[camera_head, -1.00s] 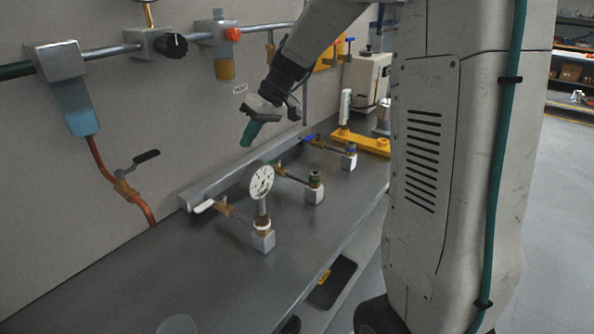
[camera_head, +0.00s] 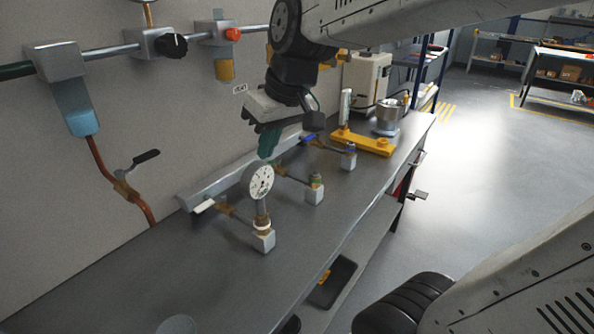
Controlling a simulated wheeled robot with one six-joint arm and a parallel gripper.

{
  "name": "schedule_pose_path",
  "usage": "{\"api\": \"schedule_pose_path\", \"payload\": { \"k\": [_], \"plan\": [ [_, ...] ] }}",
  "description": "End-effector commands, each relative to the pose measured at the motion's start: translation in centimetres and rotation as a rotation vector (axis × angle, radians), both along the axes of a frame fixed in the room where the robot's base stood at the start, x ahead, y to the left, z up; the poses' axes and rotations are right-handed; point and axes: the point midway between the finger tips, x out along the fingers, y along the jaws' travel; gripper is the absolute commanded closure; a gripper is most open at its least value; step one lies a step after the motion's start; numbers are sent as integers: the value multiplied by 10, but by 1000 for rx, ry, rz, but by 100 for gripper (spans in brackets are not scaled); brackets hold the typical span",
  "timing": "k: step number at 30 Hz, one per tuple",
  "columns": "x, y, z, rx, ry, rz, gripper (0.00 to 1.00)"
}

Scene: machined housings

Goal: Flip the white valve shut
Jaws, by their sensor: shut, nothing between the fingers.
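The white valve handle (camera_head: 204,206) sits at the left end of the nearest brass valve (camera_head: 226,210) on the bench, by the metal rail. Its pipe runs right to a block under a round white gauge (camera_head: 260,181). My gripper (camera_head: 267,150) hangs over the bench, behind and above the gauge, with its teal fingers together and nothing between them. It is up and to the right of the white handle, apart from it. The middle valve's handle is hidden behind the gauge and fingers. The far valve's blue handle (camera_head: 308,138) shows right of my gripper.
The metal rail (camera_head: 238,176) runs along the wall behind the valves. A black-handled valve (camera_head: 146,156) is on a copper pipe on the wall at left. A yellow fixture (camera_head: 362,142) stands farther right on the bench. The near left bench top (camera_head: 110,270) is mostly clear.

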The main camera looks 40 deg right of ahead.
Motion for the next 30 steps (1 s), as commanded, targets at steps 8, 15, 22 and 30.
{"api": "schedule_pose_path", "payload": {
  "k": [8, 15, 22, 30],
  "plan": [
    [-48, 2, -1, -54, -36, -78, 100],
    [-78, 1, -11, -76, -2, -112, 100],
    [-87, 0, -14, -81, 9, -124, 100],
    [-88, 0, -15, -82, 13, -125, 100]
  ]
}}
